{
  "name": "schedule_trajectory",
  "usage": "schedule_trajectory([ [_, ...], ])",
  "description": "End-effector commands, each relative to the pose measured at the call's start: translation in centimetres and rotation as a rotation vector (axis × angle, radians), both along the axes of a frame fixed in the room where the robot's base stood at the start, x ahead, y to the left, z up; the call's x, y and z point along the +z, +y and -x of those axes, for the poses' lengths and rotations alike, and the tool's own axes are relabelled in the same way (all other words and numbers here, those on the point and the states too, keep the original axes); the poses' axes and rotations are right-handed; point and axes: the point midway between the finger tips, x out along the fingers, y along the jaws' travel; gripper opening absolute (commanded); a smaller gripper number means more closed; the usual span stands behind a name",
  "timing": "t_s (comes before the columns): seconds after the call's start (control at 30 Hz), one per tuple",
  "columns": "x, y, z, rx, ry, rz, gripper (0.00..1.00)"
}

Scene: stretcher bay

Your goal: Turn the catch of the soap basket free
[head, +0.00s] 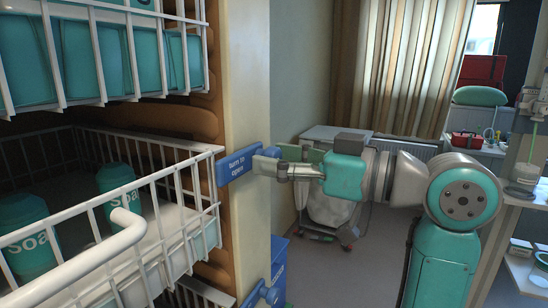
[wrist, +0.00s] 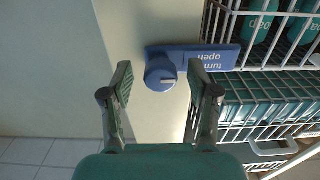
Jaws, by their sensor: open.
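The soap basket (head: 110,187) is a white wire basket at the left of the head view, holding teal soap tubs (head: 117,185). Its catch (head: 238,165) is a blue bar marked "turn to open" on the cream post. The bar lies roughly level, its left end at the basket's front corner. In the wrist view the catch (wrist: 212,58) reaches from its round knob (wrist: 160,72) toward the basket wires. My gripper (head: 268,160) is open and empty in front of the catch. In the wrist view its fingers (wrist: 160,80) stand either side of the knob; contact is not visible.
Another wire basket (head: 110,60) hangs above. A second blue catch (head: 262,291) is lower on the cream post (head: 246,95), beside a blue box (head: 281,262). A white cart (head: 333,205) stands behind my gripper. Floor shows between post and arm.

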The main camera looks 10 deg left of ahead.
Motion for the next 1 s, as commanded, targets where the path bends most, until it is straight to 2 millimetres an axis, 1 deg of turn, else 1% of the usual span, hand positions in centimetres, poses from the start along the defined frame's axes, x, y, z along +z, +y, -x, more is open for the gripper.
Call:
schedule_trajectory([
  [0.13,-0.01,0.83,-0.25,0.001,0.0,0.0,0.6],
  [0.43,-0.02,0.92,-0.31,0.0,0.0,0.0,0.6],
  [0.47,-0.02,0.92,-0.32,0.0,0.0,0.0,0.53],
  [0.5,-0.02,0.92,-0.31,0.0,0.0,0.0,0.43],
  [0.57,-0.02,0.91,-0.32,0.0,0.0,0.0,0.28],
  [0.6,-0.02,0.91,-0.32,0.0,0.0,0.0,0.18],
  [0.67,-0.02,0.91,-0.32,0.0,0.0,0.0,0.03],
  [0.7,-0.02,0.91,-0.32,0.0,0.0,0.0,0.0],
  [1.0,-0.02,0.92,-0.31,0.0,-0.014,0.005,0.0],
])
